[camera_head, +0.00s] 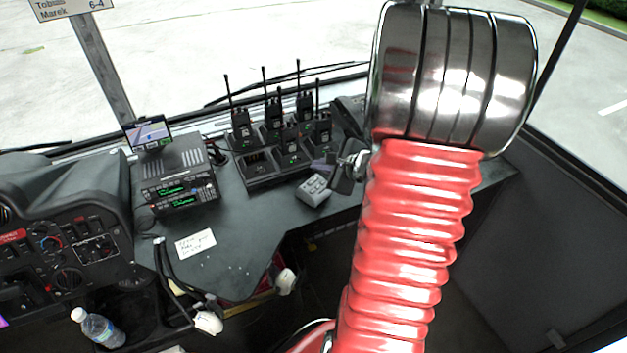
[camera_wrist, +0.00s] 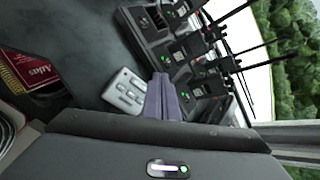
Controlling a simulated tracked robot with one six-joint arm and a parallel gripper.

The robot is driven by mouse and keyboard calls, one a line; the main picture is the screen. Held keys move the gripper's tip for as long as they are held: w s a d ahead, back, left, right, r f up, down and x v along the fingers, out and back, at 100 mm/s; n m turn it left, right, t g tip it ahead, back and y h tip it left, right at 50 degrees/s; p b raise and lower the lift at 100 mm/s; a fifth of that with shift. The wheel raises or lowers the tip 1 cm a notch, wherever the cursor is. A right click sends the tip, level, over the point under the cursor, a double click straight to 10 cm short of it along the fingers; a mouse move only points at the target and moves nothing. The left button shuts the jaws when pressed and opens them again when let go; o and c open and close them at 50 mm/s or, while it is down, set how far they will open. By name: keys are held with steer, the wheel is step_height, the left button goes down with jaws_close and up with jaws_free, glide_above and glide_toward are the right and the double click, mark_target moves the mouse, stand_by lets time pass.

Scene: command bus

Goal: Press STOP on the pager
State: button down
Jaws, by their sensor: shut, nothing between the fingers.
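A small light-grey box with several buttons, which looks like the pager (camera_head: 314,191), lies on the dark counter near its front edge. It also shows in the wrist view (camera_wrist: 124,91), with its button face in sight. No lettering on it can be read. My gripper (camera_head: 323,166) is shut and empty, with its purple-grey fingers just behind the box in the head view. In the wrist view the shut fingers (camera_wrist: 160,98) are right beside the box, to its right. I cannot tell whether they touch it.
Several handheld radios stand in a charger rack (camera_head: 266,176) close behind my fingers. A radio console (camera_head: 178,178) with a small screen (camera_head: 147,134) stands to the left. A paper note (camera_head: 196,244) lies on the counter. The counter left of the box is clear.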

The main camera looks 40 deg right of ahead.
mark_target(317, 184)
steer(key=shift+w+f, duration=0.15)
steer(key=shift+f, duration=0.75)
steer(key=shift+w+f, duration=0.15)
steer(key=shift+f, duration=0.7)
steer(key=shift+w+f, duration=0.15)
steer(key=shift+f, duration=0.5)
stand_by(1.5)
steer(key=shift+r, duration=0.7)
stand_by(0.3)
steer(key=shift+s+r, duration=0.2)
steer(key=shift+r, duration=0.65)
steer(key=shift+s+r, duration=0.2)
steer(key=shift+r, duration=0.6)
steer(key=shift+s+r, duration=0.2)
steer(key=shift+r, duration=0.65)
